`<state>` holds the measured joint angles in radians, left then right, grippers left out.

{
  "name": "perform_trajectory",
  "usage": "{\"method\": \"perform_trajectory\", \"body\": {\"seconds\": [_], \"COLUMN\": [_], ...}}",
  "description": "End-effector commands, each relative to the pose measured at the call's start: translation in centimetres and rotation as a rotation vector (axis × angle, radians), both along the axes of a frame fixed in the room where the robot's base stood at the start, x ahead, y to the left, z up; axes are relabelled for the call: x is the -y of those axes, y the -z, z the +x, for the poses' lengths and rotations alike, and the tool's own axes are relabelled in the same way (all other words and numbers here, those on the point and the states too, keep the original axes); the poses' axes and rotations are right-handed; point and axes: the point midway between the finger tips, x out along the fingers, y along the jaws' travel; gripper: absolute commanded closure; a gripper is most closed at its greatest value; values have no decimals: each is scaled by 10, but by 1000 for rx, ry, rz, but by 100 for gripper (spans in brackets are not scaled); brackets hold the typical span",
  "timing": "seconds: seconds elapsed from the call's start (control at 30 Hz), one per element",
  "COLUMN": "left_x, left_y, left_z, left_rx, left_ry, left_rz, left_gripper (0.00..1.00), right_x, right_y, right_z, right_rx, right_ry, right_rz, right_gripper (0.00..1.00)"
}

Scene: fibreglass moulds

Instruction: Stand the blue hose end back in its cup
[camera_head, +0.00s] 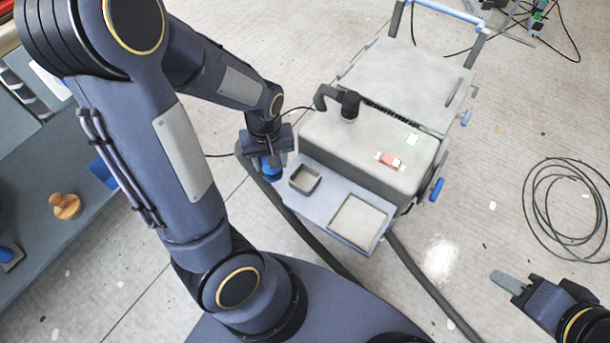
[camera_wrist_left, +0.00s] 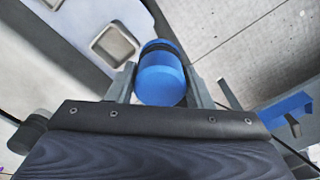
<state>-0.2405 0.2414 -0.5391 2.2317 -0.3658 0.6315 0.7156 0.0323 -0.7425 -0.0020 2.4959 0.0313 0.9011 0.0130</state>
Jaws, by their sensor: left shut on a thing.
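The blue hose end (camera_head: 270,169) is gripped by my left gripper (camera_head: 268,160), just left of the blue shelf at the front of the grey machine. In the left wrist view the blue hose end (camera_wrist_left: 161,76) is between the two fingers, with a dark band around it. A small, square, open cup (camera_head: 305,179) sits on the shelf to the right of it and looks empty. The cup also shows in the left wrist view (camera_wrist_left: 115,44), apart from the hose end. My right gripper (camera_head: 508,282) is at the lower right, away from these; its finger gap is unclear.
A shallow square tray (camera_head: 358,222) is on the shelf (camera_head: 322,205) beside the cup. A dark hose (camera_head: 318,243) runs across the floor. A coiled black cable (camera_head: 570,208) lies at right. A bench (camera_head: 62,235) with a wooden knob (camera_head: 66,206) is at left.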

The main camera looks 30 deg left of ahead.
Motion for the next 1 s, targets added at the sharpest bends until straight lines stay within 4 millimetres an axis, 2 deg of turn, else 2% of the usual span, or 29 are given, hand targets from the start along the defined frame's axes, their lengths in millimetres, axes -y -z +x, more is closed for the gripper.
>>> {"method": "perform_trajectory", "body": {"seconds": [0.03,0.17,0.3,0.4,0.67,0.9,1.0], "left_x": [7,24,34,40,46,48,48], "left_y": [12,26,53,64,77,110,109], "left_z": [12,39,57,66,76,79,79], "left_rx": [-2,-2,-3,-3,-1,-2,1], "left_ry": [5,5,1,1,1,-1,0], "left_rz": [2,2,1,0,0,-1,-1], "left_gripper": [72,72,72,72,72,72,72], "right_x": [0,0,0,0,0,0,0], "right_y": [10,21,36,41,47,61,60], "right_z": [0,0,0,0,0,0,0], "right_rx": [0,0,0,-1,0,0,0], "right_ry": [0,0,0,0,0,0,0], "right_rz": [0,0,0,0,0,0,0], "right_gripper": [64,64,64,64,64,64,64]}}
